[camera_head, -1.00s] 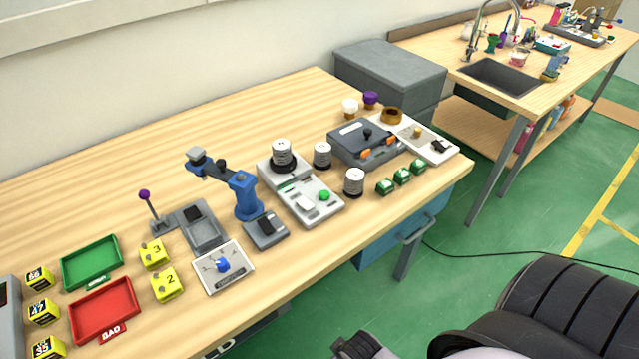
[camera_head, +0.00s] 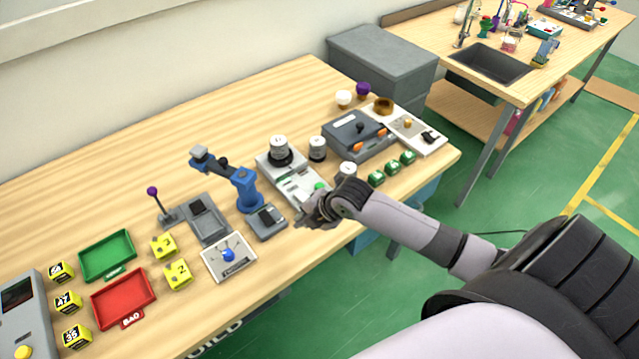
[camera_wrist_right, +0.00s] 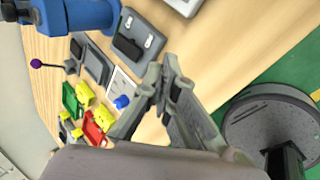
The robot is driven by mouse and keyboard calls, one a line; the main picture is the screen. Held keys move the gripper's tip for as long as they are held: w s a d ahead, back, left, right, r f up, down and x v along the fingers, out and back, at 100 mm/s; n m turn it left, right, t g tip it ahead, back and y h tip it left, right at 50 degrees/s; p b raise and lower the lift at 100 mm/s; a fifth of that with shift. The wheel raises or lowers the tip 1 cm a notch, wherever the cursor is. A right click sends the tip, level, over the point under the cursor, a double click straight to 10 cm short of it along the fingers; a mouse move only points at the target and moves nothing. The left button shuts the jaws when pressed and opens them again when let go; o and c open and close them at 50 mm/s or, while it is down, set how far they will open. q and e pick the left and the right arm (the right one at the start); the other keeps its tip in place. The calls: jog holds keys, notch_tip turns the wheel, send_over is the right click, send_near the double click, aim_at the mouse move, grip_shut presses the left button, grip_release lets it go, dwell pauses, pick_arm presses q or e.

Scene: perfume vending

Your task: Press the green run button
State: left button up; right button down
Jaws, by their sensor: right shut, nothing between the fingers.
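The green button (camera_head: 319,187) sits on the front part of a light grey machine (camera_head: 268,163) that has a white ribbed cylinder at its back. My right gripper (camera_head: 302,220) is shut and empty, over the table's front area. It is just in front of and slightly left of the button, and my wrist covers the machine's front corner. I cannot tell its height above the table. In the right wrist view my fingers (camera_wrist_right: 158,75) are together with nothing between them, and the green button is not seen there. My left gripper is not in view.
A small blue arm (camera_head: 244,187) and a dark grey device (camera_head: 267,222) stand left of the machine. Green (camera_head: 107,256) and red (camera_head: 123,299) trays lie further left.

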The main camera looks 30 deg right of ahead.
jog(key=w+d+r+n+t, duration=0.1)
jog(key=w+d+r+n, duration=0.2)
jog(key=w+d, duration=0.2)
jog(key=w+d+r+n+t+h, duration=0.1)
jog(key=w+d+r+n, duration=0.2)
jog(key=w+d, duration=0.3)
jog(key=shift+d+r+n, duration=0.3)
jog(key=shift+d+r, duration=0.05)
jog(key=shift+d, duration=0.9)
jog(key=shift+f, duration=0.1)
jog(key=b, duration=0.6)
send_over(322, 185)
notch_tip(322, 185, down, 8)
jog(key=shift+d+r, duration=0.1)
jog(key=shift+r, duration=0.1)
jog(key=shift+w+f+b, duration=0.1)
jog(key=shift+f+b, duration=0.2)
jog(key=shift+f, duration=0.25)
jog(key=shift+f, duration=0.15)
jog(key=shift+f+b, duration=0.25)
jog(key=shift+b, duration=0.15)
